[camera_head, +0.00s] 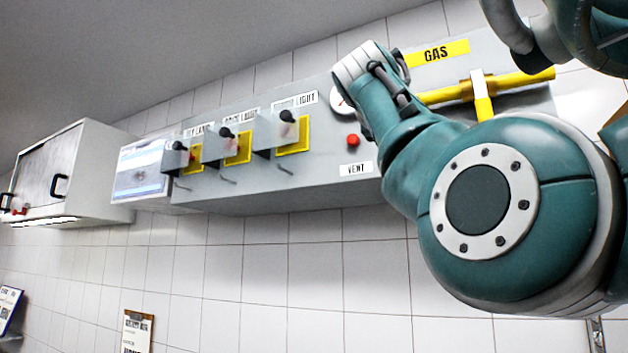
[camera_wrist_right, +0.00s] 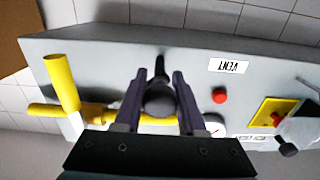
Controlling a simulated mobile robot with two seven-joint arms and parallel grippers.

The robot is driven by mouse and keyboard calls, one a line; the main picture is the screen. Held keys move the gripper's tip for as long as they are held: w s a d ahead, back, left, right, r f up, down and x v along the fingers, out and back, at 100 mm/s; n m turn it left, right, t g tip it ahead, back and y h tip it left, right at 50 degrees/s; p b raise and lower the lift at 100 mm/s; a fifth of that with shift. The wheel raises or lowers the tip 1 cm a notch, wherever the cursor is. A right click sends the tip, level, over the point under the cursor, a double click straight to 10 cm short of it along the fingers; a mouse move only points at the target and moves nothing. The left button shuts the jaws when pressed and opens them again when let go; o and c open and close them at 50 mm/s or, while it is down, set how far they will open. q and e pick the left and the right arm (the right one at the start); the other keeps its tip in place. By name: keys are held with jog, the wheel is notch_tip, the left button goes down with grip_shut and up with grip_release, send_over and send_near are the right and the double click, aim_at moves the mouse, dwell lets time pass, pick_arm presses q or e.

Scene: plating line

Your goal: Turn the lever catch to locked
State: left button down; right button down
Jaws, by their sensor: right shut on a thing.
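A dark lever with a round knob (camera_wrist_right: 160,98) stands out from the grey wall panel in the right wrist view, and I take it to be the lever catch. Its thin dark end points up in that view. My right gripper (camera_wrist_right: 160,76) has its two purple fingers on either side of the knob and is shut on it. No locked or unlocked marking shows by the lever. In the head view my right arm covers the lever and the gripper. My left gripper is in neither view.
The panel (camera_head: 270,188) carries a red button (camera_head: 353,140) above a VENT label (camera_head: 356,168), and several covered switches on yellow plates. A yellow gas pipe with a valve handle (camera_head: 482,97) lies right of the arm. A white cabinet (camera_head: 75,170) hangs far left. The tiled wall below is mostly clear.

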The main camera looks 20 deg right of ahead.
jog(key=shift+a, duration=0.1)
jog(key=c, duration=0.5)
grip_release()
jog(key=shift+s+a+f+b, duration=0.1)
jog(key=shift+s+a+b, duration=0.1)
jog(key=shift+b, duration=0.2)
jog(key=b+v, duration=0.7)
jog(key=v, duration=0.2)
jog(key=shift+s+a, duration=0.1)
jog(key=shift+s, duration=0.05)
